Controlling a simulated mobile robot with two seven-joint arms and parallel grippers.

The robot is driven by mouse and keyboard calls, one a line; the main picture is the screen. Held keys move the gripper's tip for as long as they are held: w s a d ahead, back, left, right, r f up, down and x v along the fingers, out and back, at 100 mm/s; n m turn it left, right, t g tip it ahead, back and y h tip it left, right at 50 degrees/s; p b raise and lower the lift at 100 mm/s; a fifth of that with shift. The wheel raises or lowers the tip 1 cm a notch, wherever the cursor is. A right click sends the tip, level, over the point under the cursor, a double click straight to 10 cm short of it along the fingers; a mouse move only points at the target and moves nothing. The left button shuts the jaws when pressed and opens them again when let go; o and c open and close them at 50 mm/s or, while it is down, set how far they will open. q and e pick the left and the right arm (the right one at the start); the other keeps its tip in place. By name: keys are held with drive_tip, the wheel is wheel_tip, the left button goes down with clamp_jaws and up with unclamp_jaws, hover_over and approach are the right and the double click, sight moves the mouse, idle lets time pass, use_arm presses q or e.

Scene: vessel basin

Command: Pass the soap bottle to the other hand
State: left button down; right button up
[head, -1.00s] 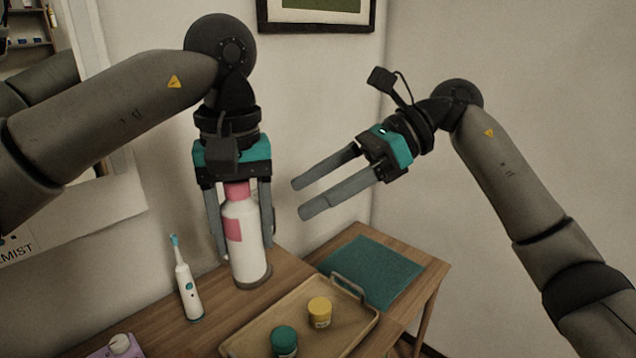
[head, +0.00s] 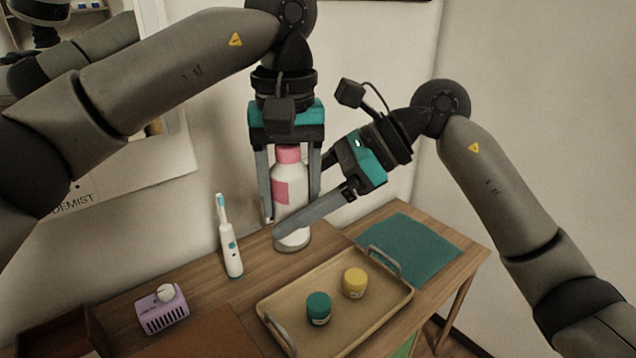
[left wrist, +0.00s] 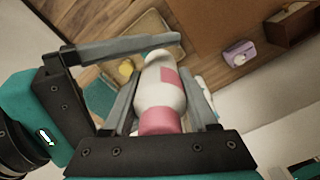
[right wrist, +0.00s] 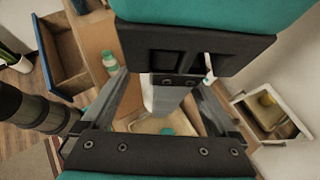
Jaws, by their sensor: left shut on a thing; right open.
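The soap bottle (head: 291,187) is white with a pink cap and a pink label, upright in the head view. My left gripper (head: 291,205) comes down from above and is shut on the soap bottle, which also shows in the left wrist view (left wrist: 160,92). My right gripper (head: 302,192) is open and reaches in from the right. Its near finger crosses in front of the bottle's lower part; its far finger is mostly hidden behind the bottle and left gripper. In the right wrist view the bottle (right wrist: 168,97) shows between the fingers. I cannot tell whether its base touches the table.
A tan tray (head: 376,313) holds a yellow-lidded jar (head: 355,283) and a teal jar (head: 318,308). An electric toothbrush (head: 230,245) stands left of the bottle. A purple box (head: 164,310) lies further left. A teal mat (head: 410,250) covers the right end of the wooden table (head: 215,297).

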drive_tip(key=shift+a+f, duration=0.2)
drive_tip(key=shift+a, duration=0.15)
drive_tip(key=shift+c, duration=0.2)
use_arm(q)
drive_tip(key=shift+w, duration=0.1)
use_arm(e)
drive_tip(key=shift+s, duration=0.15)
clamp_jaws()
use_arm(q)
drive_tip(key=shift+c, duration=0.5)
unclamp_jaws()
